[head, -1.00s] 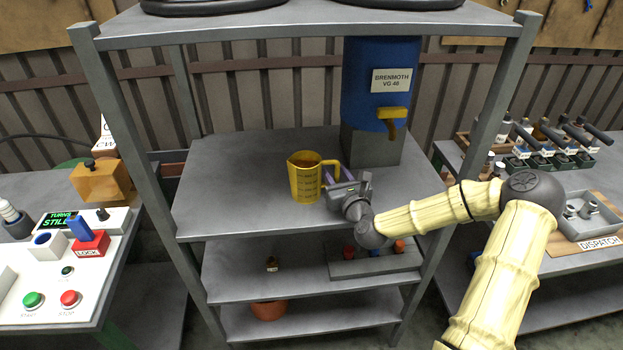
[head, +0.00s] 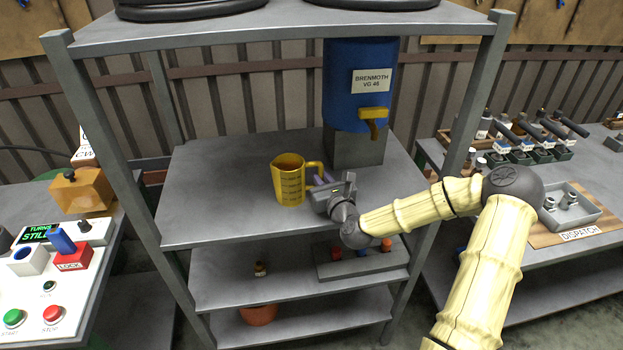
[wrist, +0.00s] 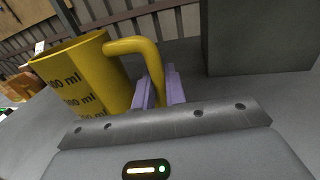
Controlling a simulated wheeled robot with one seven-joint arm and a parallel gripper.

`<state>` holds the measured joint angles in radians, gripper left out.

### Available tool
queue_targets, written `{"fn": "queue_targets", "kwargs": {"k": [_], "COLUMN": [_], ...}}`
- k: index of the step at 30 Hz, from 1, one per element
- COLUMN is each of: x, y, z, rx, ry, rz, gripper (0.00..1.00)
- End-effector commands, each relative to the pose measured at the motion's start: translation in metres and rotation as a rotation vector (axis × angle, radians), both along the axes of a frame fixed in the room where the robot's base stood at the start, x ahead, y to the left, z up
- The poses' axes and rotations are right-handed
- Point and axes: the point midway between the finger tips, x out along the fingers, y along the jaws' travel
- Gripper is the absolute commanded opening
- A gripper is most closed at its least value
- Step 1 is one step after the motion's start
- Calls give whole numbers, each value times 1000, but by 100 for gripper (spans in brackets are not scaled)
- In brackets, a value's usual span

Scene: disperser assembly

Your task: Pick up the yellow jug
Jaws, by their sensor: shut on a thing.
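The yellow jug (head: 289,181) stands upright at the shelf's front middle, or very slightly above it; I cannot tell which. It has dark measuring marks and something brownish inside. Its handle points right, toward my gripper (head: 318,180). In the wrist view the jug (wrist: 90,80) fills the left side, and the purple fingers of my gripper (wrist: 160,88) are closed around the lower part of its handle (wrist: 150,58). The jug's underside is hidden.
A blue drum (head: 345,100) with a yellow tap (head: 373,114) stands on a grey block (head: 355,148) behind and right of the jug. The shelf's grey posts (head: 107,130) rise at both sides. The shelf surface (head: 215,185) left of the jug is clear.

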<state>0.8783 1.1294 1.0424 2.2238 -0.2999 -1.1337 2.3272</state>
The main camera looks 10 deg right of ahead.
Motion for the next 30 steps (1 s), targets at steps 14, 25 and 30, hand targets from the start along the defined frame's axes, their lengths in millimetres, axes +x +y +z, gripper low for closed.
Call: {"fn": "queue_targets", "kwargs": {"k": [14,25,30], "x": [0,0,0], "y": [0,0,-1], "z": [20,54,71], "rx": [0,0,0], "ry": [-3,-4,-4], "rz": [-1,0,-1], "gripper": [0,0,0]}}
